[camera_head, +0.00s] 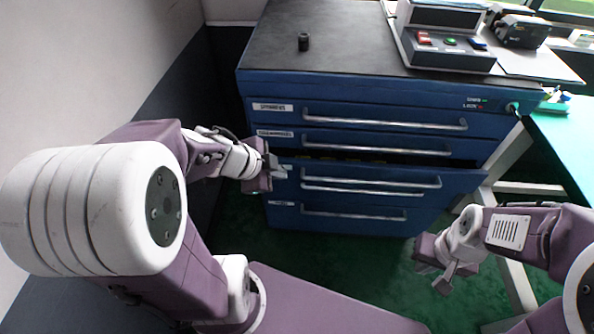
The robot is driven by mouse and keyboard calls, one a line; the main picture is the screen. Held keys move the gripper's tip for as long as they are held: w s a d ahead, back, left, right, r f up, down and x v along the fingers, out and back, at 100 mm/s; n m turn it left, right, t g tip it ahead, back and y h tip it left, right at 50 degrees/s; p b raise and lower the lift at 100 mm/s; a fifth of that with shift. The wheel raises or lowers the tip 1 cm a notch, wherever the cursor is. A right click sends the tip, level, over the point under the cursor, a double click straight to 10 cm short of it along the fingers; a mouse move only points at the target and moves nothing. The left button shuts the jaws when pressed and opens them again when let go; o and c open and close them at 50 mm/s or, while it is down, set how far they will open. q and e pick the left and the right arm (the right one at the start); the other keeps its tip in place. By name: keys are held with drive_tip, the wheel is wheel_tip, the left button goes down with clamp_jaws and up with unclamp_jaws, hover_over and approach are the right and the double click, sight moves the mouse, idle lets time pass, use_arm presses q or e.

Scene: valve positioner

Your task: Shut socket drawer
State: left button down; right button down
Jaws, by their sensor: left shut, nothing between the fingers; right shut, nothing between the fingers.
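The blue tool cabinet (390,92) has a stack of drawers with long silver handles. The third drawer from the top (455,185) stands partly pulled out. A dark gap shows above its front, with yellowish items inside. Its label is hidden behind my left gripper, so I cannot read whether it is the socket drawer. The drawers above and below it look shut. My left gripper (279,174) is shut and empty at the left end of this drawer's front; I cannot tell whether it touches. My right gripper (447,277) is shut and empty, low at the right, apart from the cabinet.
A small black cylinder (303,41) stands on the cabinet top. A control box (445,45) with coloured buttons is at its back right. A teal-topped bench (570,135) stands at the right. Green floor (370,262) is free in front of the drawers.

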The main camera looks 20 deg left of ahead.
sight(300, 161)
use_arm(q)
drive_tip(key=p+x, duration=0.1)
drive_tip(key=x, duration=0.2)
drive_tip(key=w+p+x, duration=0.1)
drive_tip(key=p+x, duration=0.1)
drive_tip(key=x, duration=0.2)
drive_tip(key=w+r+p+x, duration=0.1)
drive_tip(key=x, duration=0.3)
drive_tip(key=shift+a, duration=0.4)
drive_tip(key=shift+w+a, duration=0.25)
drive_tip(key=shift+w, duration=0.45)
drive_tip(key=w+p, duration=0.2)
drive_tip(key=shift+w+a+r+p, duration=0.15)
drive_tip(key=shift+w+a+p, duration=0.05)
drive_tip(key=shift+a+p, duration=0.15)
drive_tip(key=shift+w, duration=0.15)
